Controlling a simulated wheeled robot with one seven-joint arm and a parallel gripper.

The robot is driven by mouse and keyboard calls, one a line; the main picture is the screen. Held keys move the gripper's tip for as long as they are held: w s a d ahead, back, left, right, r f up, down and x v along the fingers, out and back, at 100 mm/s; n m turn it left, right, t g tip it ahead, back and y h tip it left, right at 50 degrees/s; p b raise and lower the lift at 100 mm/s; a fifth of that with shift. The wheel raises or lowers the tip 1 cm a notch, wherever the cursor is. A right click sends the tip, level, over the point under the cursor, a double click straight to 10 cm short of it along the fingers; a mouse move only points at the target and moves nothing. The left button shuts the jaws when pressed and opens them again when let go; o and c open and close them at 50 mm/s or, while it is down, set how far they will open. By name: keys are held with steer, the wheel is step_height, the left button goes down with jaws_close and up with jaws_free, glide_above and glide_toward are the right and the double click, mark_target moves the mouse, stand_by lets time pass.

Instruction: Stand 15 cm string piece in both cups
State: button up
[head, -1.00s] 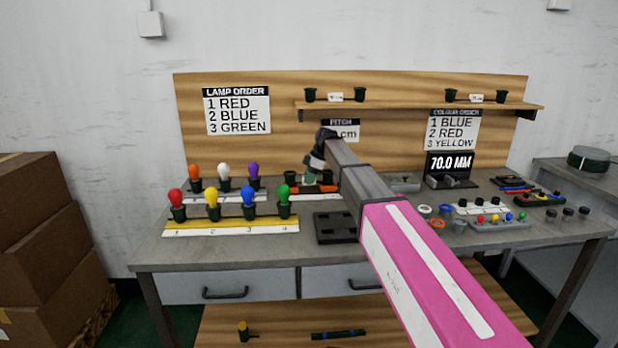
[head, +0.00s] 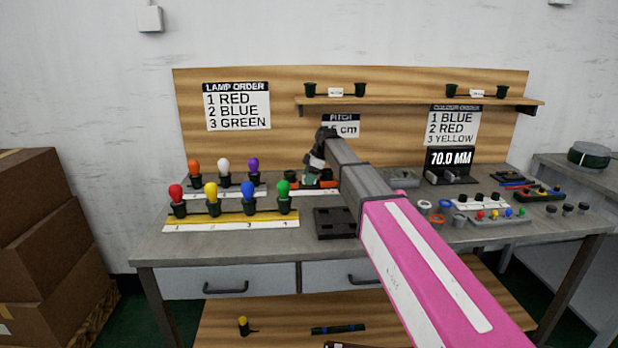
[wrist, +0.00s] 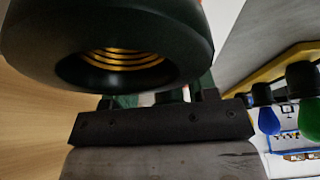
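My gripper (head: 311,180) is low over the back of the bench, right of the purple lamp, beside an orange-and-black fixture (head: 325,184) that my arm partly covers. In the wrist view a large dark socket (wrist: 108,70) with brass threads inside sits very close to the camera and hides most of the gripper's fingers. Greenish parts show between the finger bases (wrist: 165,98). Two string pieces with dark end sockets and small white labels lie on the shelf, a left one (head: 335,92) and a right one (head: 477,93). Their labels are unreadable. I cannot make out the cups clearly.
A front lamp row stands on a yellow-edged strip (head: 232,226), with another row behind. A dark block (head: 334,223) lies right of it. A display reading 70.0 MM (head: 450,158) and trays of small coloured parts (head: 488,216) fill the right side. The PITCH sign (head: 341,125) is partly covered.

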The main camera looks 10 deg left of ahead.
steer(key=v, duration=1)
steer(key=shift+r, duration=0.4)
steer(key=shift+d, duration=0.15)
